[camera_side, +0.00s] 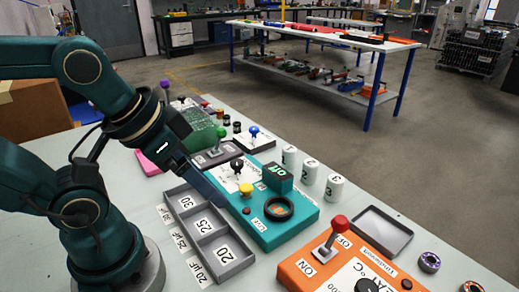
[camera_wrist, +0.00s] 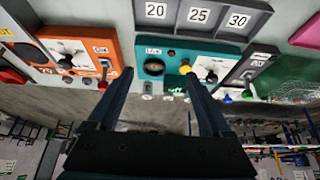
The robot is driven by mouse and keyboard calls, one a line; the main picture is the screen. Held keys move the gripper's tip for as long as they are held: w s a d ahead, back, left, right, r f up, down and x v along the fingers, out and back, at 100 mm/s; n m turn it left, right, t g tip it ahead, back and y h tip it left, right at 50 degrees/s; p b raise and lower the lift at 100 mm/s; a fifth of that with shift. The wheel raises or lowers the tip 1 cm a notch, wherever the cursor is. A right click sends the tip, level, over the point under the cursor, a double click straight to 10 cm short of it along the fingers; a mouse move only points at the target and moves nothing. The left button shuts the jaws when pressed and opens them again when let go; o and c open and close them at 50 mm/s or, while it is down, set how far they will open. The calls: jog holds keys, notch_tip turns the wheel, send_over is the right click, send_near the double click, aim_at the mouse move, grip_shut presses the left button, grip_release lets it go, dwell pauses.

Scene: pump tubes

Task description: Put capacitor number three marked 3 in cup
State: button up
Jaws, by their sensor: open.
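Three white cylindrical capacitors stand in a row on the table behind the teal box. The one nearest the camera (camera_side: 334,188) appears to be marked 3; the others are the middle one (camera_side: 310,171) and the far one (camera_side: 289,157). A round black-rimmed cup (camera_side: 278,208) with an orange-brown inside sits on the teal box; it also shows in the wrist view (camera_wrist: 153,67). My gripper (camera_side: 210,190) is at the left edge of the teal box, above the grey tray. In the wrist view my gripper (camera_wrist: 160,74) is open, with nothing between its fingers.
The grey tray (camera_side: 228,267) has compartments labelled 20, 25 and 30. The teal box (camera_side: 258,233) carries a yellow knob, a black knob and a green display block. An orange box (camera_side: 300,270) with a red-topped lever stands at right, near an empty dark tray (camera_side: 382,233).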

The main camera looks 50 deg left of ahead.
jog(key=w+r+m+t, duration=0.2)
jog(key=w+r, duration=0.5)
jog(key=w, duration=0.1)
jog(key=m+g+h, duration=0.1)
jog(key=g, duration=0.1)
send_over(335, 179)
jog(key=s, duration=0.3)
notch_tip(335, 179, down, 7)
jog(key=shift+g, duration=0.7)
jog(key=x, duration=0.3)
jog(key=s+x, duration=0.1)
jog(key=x, duration=0.2)
jog(key=a+x, duration=0.1)
jog(key=x, duration=0.1)
jog(key=shift+s+f, duration=0.2)
jog(key=shift+f, duration=0.55)
jog(key=shift+x, duration=2.35)
grip_shut()
